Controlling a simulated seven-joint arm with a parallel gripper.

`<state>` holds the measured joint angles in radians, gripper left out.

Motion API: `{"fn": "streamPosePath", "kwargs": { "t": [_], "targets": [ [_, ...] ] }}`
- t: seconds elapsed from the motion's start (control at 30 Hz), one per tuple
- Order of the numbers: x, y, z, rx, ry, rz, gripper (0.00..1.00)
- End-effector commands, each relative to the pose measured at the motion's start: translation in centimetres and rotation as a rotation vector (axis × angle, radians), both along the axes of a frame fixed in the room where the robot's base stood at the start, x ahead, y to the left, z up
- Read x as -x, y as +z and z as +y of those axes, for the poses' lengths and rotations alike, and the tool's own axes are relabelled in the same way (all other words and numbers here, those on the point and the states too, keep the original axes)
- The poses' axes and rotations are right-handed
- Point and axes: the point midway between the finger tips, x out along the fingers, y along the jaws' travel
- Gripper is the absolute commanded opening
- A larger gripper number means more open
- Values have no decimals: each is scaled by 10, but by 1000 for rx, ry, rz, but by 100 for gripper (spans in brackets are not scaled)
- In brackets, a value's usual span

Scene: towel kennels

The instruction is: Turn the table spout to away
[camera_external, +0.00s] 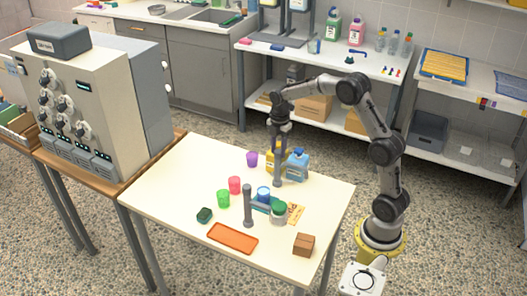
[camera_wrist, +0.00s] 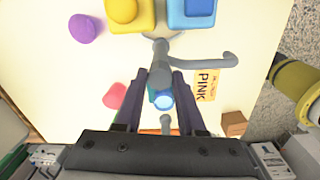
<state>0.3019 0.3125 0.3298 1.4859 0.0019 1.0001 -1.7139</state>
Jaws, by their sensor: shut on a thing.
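The grey table spout (camera_external: 277,172) stands near the back of the white table, just in front of a yellow bottle and a blue bottle. In the wrist view the spout (camera_wrist: 212,62) shows as a grey upright with a bent arm reaching to the right. My gripper (camera_external: 279,146) is above it, pointing down. In the wrist view my gripper (camera_wrist: 162,77) has its dark fingers on either side of the grey upright, shut on it. The exact contact is partly hidden by the fingers. A second grey post (camera_external: 247,207) stands nearer the front.
The yellow bottle (camera_external: 271,160) and blue bottle (camera_external: 297,166) stand close behind.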

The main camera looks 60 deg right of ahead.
Motion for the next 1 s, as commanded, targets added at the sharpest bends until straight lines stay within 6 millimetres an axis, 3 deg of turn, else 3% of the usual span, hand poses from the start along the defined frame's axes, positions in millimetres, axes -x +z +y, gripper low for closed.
{"fn": "streamPosePath", "kwargs": {
  "t": [0.5, 0.53, 0.67, 1.0],
  "targets": [
    [-1, 2, 0, 0, 20, -6, 0],
    [-1, 2, 0, 1, 20, -6, 42],
    [-1, 2, 0, 1, 19, -5, 66],
    [0, 2, 0, 1, 17, -2, 69]
  ]
}}
